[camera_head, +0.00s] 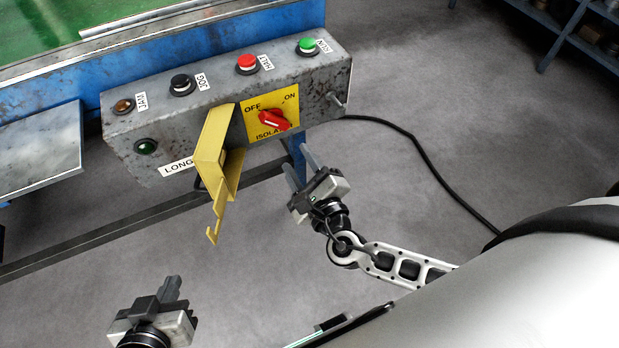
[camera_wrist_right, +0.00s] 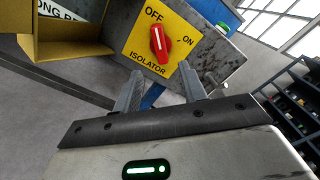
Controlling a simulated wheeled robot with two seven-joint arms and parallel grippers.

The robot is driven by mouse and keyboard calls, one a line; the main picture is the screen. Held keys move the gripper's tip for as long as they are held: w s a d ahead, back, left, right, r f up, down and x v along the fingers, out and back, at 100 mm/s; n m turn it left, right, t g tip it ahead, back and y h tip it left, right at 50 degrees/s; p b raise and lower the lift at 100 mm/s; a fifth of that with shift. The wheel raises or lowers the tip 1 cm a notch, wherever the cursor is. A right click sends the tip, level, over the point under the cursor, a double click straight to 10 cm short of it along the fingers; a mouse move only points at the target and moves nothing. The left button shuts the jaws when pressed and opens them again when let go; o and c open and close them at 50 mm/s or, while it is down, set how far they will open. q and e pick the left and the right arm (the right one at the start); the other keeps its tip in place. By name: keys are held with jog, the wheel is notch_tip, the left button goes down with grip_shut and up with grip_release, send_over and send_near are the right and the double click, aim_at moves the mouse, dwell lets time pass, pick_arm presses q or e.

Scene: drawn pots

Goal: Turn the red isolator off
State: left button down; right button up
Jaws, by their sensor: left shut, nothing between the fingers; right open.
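The red isolator knob (camera_head: 274,119) sits on a yellow plate (camera_head: 288,104) marked OFF at upper left and ON at upper right. Its handle slants from the OFF side down to the lower right; I cannot tell surely which end is the pointer. In the right wrist view the knob (camera_wrist_right: 160,44) shows unobstructed beyond the fingers. A yellow folded flap (camera_head: 212,145) stands out from the box left of the plate. My right gripper (camera_head: 299,162) is open and empty, below and right of the knob, apart from it. My left gripper (camera_head: 171,282) is shut and empty, low on the left.
The grey control box (camera_head: 190,117) carries red HALT (camera_head: 246,62), green RUN (camera_head: 307,45) and black JOG (camera_head: 181,83) buttons and a brown JAM lamp (camera_head: 123,105). A bolt (camera_head: 338,103) juts from its right end. A black cable (camera_head: 428,160) crosses the floor.

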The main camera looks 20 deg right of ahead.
jog(key=shift+s, duration=2.35)
jog(key=s+d+f+m+g+h, duration=0.1)
jog(key=s+f+m+g, duration=0.15)
jog(key=m, duration=0.75)
jog(key=s+f+m+g, duration=0.1)
jog(key=f+m+g, duration=0.2)
jog(key=m, duration=0.7)
jog(key=s+r+m+y, duration=0.1)
jog(key=m, duration=0.7)
jog(key=s+a+m+g+y, duration=0.1)
jog(key=s+m, duration=0.1)
jog(key=m, duration=0.5)
jog(key=s+a+r+m+g+y, duration=0.1)
jog(key=m, duration=0.7)
jog(key=shift+s+a+r+m+y, duration=0.25)
jog(key=shift+r+m+y, duration=0.05)
jog(key=shift+y, duration=0.1)
